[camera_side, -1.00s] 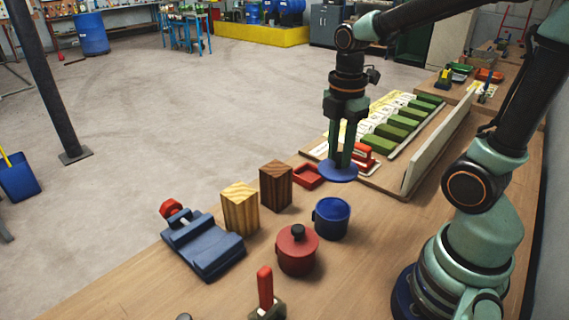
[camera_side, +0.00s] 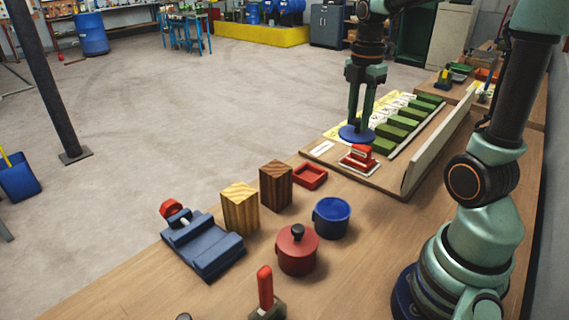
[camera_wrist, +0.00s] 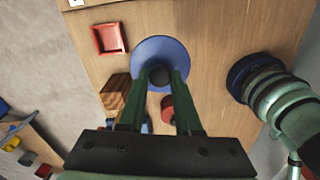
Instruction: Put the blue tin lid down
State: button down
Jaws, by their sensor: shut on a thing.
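The blue tin lid (camera_side: 347,134) is a flat round disc with a dark knob, which shows in the wrist view (camera_wrist: 160,48). My gripper (camera_side: 359,123) points down and is shut on the knob, with a green finger on either side. The lid hangs level in the side view, in front of the labelled board at the back; its exact height is hard to tell. The blue tin (camera_side: 332,218) stands open, without a lid, on the bench nearer the camera.
A red pot with its lid (camera_side: 297,250) stands beside the blue tin. A red tray (camera_side: 310,176), two wooden blocks (camera_side: 240,209) and a blue vise (camera_side: 203,245) are to the left.

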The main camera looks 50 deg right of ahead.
jog(key=f, duration=2)
jog(key=shift+d+f, duration=0.2)
jog(key=shift+d, duration=0.1)
jog(key=shift+f, duration=0.15)
jog(key=c, duration=0.6)
grip_release()
notch_tip(320, 180, up, 12)
jog(key=r, duration=0.1)
jog(key=a+r+m+t, duration=0.2)
jog(key=a+r+m, duration=0.3)
jog(key=a+m, duration=0.3)
jog(key=s+a+r+m+t, duration=0.1)
jog(key=a+r+m+t, duration=0.2)
jog(key=a+r+m, duration=0.2)
jog(key=shift+s+a+m+t, duration=0.3)
jog(key=shift+a+m, duration=1.1)
